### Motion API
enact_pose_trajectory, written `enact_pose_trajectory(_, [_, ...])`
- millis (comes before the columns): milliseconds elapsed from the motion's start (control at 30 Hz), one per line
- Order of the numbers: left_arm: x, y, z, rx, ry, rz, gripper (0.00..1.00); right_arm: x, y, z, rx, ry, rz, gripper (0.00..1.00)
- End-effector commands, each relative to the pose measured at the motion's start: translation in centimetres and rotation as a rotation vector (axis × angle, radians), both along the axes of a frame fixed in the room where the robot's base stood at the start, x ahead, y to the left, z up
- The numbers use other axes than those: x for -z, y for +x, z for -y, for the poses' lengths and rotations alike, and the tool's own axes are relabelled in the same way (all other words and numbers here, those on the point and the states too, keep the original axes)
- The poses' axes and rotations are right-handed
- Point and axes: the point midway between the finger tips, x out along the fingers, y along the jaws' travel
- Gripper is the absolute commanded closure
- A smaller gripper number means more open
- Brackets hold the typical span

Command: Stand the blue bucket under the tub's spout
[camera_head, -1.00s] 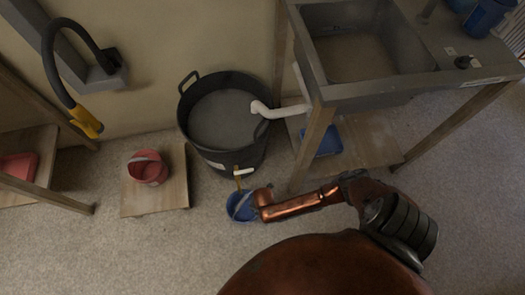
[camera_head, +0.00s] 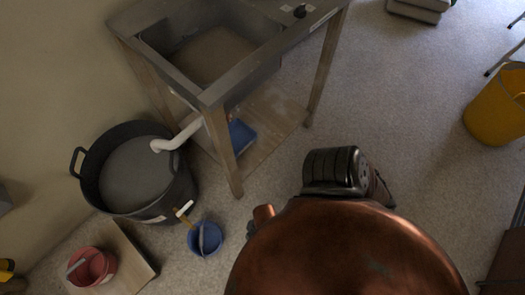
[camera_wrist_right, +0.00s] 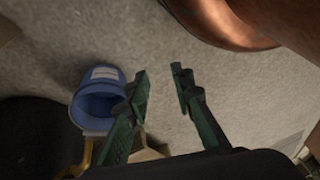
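The blue bucket (camera_head: 205,239) stands on the floor beside the black tub (camera_head: 98,205). Its rim is close to the end of the tub's brass-coloured spout (camera_head: 186,219), below the white tap handle (camera_head: 184,208). From above, the spout's tip seems to reach the bucket's near rim; how far it overhangs is hard to tell. In the right wrist view the bucket (camera_wrist_right: 97,104) is left of my right gripper (camera_wrist_right: 160,76), whose fingers are apart with nothing between them. In the head view this gripper is hidden by my body. My left gripper is not in view.
A red bucket (camera_head: 91,267) stands on a wooden board (camera_head: 130,260) to the left. A sink bench (camera_head: 215,95) with wooden legs stands behind, its white pipe (camera_head: 180,136) reaching over the tub. A yellow bin (camera_head: 497,106) stands at right. Floor between is clear.

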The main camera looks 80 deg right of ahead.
Motion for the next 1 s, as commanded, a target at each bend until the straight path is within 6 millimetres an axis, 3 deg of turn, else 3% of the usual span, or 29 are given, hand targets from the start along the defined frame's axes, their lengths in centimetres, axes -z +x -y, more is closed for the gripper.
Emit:
enact_pose_trajectory(100, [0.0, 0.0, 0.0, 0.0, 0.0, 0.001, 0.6, -3.0, -3.4, 4.8, 0.306, -0.024, -0.069, 0.78])
enact_pose_trajectory(200, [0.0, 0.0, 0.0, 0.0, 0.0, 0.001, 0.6, -4.8, -5.5, 7.9, 0.481, -0.054, -0.105, 0.78])
enact_pose_trajectory(300, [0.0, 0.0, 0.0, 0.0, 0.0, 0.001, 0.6, -5.9, -6.7, 9.8, 0.579, -0.075, -0.123, 0.78])
enact_pose_trajectory(433, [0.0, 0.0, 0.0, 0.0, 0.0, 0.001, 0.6, -6.3, -7.3, 10.5, 0.618, -0.085, -0.13, 0.78])
enact_pose_trajectory(1000, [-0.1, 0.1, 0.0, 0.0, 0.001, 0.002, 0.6, -6.2, -7.2, 10.4, 0.613, -0.083, -0.129, 0.78])
